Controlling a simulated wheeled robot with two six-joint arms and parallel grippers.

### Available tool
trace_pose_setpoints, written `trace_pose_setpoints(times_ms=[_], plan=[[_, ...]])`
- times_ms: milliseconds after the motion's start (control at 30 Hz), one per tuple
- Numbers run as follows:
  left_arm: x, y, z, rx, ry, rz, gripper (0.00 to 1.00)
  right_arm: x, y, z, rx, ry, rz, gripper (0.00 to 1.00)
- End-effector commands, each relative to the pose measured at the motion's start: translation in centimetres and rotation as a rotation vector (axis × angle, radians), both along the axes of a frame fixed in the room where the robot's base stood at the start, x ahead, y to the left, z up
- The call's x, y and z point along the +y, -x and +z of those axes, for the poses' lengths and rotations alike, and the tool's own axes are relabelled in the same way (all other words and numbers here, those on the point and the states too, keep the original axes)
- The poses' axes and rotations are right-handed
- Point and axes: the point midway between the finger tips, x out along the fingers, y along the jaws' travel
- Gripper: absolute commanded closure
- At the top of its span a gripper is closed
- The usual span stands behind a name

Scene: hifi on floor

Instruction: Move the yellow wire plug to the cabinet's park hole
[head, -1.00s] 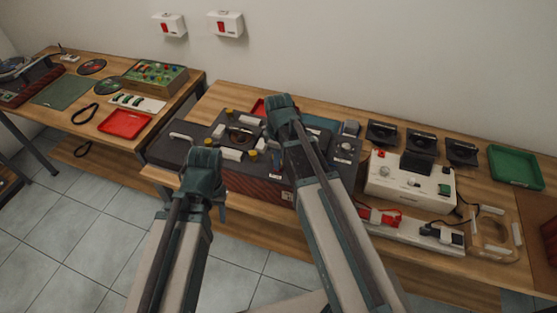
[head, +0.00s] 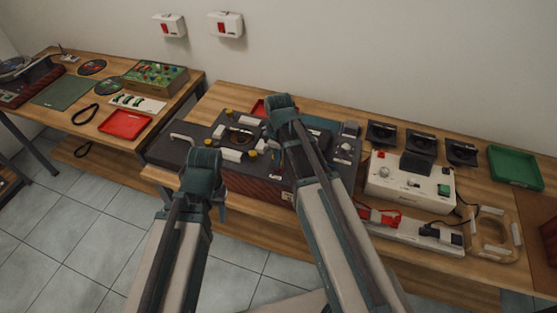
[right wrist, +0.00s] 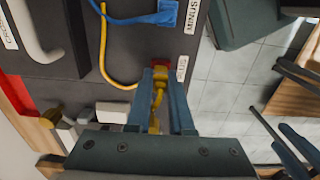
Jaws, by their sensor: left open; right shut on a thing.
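The yellow plug (right wrist: 158,92) is between the fingers of my right gripper (right wrist: 160,82) in the right wrist view, with the gripper shut on it. Its tip is at or just above a red fitting (right wrist: 160,64) near the edge of the grey cabinet top (right wrist: 135,62); I cannot tell whether it is seated. The yellow wire (right wrist: 104,55) curves over the panel. I cannot pick out the park hole. In the head view, my right gripper (head: 283,106) is over the cabinet (head: 205,150) and hides the plug. My left gripper (head: 204,165) is open in front of the cabinet.
A blue plug (right wrist: 166,13) lies by the MINUS label (right wrist: 192,17). A white handle (right wrist: 38,35) is on the panel. In the head view, a white instrument box (head: 410,185) and a green tray (head: 515,167) stand to the right. The floor in front is free.

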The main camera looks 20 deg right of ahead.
Motion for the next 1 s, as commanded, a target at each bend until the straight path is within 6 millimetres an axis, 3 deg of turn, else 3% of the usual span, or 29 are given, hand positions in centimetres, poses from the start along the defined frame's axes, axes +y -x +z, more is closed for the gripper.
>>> trace_pose_setpoints(times_ms=[1000], plan=[[0.0,0.0,1.7,0.0,0.0,0.0,0.5,0.0,0.0,1.7,0.0,0.0,0.0,1.0]])
